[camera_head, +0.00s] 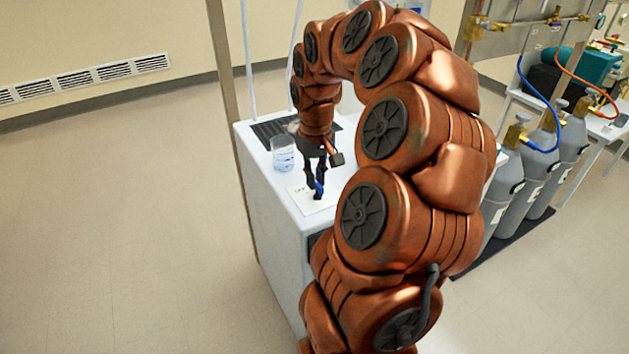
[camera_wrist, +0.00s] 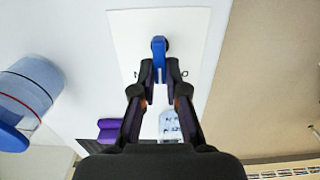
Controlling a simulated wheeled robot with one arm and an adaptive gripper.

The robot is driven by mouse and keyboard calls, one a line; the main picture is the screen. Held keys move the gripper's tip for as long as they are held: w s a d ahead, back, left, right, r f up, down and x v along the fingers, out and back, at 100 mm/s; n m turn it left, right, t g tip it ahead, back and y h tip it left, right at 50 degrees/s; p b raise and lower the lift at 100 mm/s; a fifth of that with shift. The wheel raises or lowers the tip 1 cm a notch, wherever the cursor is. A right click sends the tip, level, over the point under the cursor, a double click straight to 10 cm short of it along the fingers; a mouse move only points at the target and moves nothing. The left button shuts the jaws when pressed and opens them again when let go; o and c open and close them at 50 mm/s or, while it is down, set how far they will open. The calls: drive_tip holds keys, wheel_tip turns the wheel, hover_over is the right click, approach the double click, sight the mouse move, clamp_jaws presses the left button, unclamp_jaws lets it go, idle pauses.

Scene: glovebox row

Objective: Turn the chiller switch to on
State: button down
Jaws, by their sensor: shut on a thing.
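The chiller switch has a blue handle (camera_wrist: 159,47) on a white plate (camera_wrist: 190,25). In the head view the plate (camera_head: 305,201) lies on the white cabinet top, and the blue handle (camera_head: 319,187) shows between my fingers. My gripper (camera_head: 317,184) points down over the plate. In the wrist view my gripper (camera_wrist: 160,75) has its fingertips on either side of the blue handle, shut on it. The fingers hide part of the handle. Small dark marking shows at the plate's left edge in the head view, too small to read.
A clear beaker (camera_head: 283,155) stands left of my gripper on the white cabinet (camera_head: 262,170), near a dark grille (camera_head: 270,129). A blue container (camera_wrist: 35,90) is at left in the wrist view. Gas cylinders (camera_head: 538,165) stand at right. The floor at left is clear.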

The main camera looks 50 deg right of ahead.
drive_tip(key=shift+r, duration=0.1)
drive_tip(key=c, duration=1.2)
unclamp_jaws()
wheel_tip(320, 180, up, 12)
idle(0.4)
